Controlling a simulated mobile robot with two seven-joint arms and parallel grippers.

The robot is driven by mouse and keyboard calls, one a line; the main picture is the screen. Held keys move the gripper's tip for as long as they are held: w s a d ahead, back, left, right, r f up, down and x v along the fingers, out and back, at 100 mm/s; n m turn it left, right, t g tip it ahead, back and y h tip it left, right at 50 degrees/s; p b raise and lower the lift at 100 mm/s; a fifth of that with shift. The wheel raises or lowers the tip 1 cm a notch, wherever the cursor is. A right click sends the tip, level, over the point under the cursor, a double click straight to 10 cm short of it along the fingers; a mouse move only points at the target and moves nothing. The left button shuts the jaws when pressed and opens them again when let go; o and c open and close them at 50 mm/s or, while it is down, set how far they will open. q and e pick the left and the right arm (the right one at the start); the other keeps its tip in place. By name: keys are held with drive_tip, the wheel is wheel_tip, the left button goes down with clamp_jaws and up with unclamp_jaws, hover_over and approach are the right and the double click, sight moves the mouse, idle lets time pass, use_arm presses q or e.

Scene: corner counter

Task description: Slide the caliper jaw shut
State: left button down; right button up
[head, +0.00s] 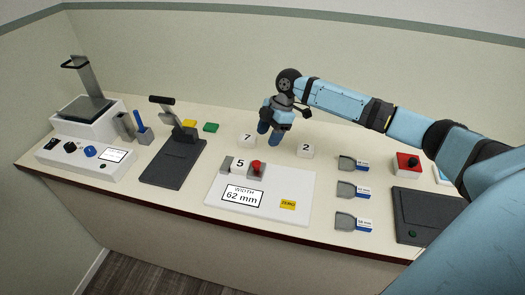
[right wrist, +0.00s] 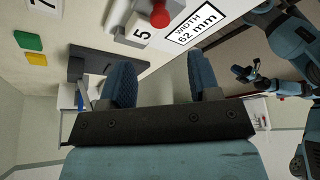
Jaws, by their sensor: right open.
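The caliper lies on a white board (head: 300,190). A white block marked 5 (head: 240,163) sits between its grey left jaw (head: 226,165) and the grey sliding jaw with a red knob (head: 257,167); I cannot tell whether both jaws touch it. The display (head: 242,196) reads WIDTH 62 mm. My right gripper (head: 269,134) is open and empty, pointing down behind the board, beyond the red knob. In the right wrist view its fingers (right wrist: 161,82) are apart, and the red knob (right wrist: 159,14) shows at the top. An arm at right there (right wrist: 245,73) seems my left; its jaws are unclear.
White blocks marked 7 (head: 247,140) and 2 (head: 306,151) stand close to the right gripper. A yellow ZERO button (head: 288,204) is on the board. Grey tagged pieces (head: 346,190) lie to the right. A dark stand (head: 174,160) is to the left.

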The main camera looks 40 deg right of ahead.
drive_tip(key=shift+v, duration=2.1)
drive_tip(key=s+a+f+m, duration=0.3)
drive_tip(key=s+a+f, duration=1.1)
drive_tip(key=a, duration=0.4)
drive_tip(key=s+d+r+m+t+h, duration=0.2)
drive_tip(key=s+m+t+h, duration=0.15)
drive_tip(key=s+m, duration=1.25)
drive_tip(key=w+a+f+n+t+y+p, duration=0.2)
drive_tip(key=a+f+n+t+p, duration=0.2)
drive_tip(key=a+f+t, duration=0.2)
wheel_tip(320, 180, down, 3)
drive_tip(key=shift+w+r+n+t, duration=0.15)
drive_tip(key=shift+n+t, duration=0.25)
drive_tip(key=shift+t, duration=0.15)
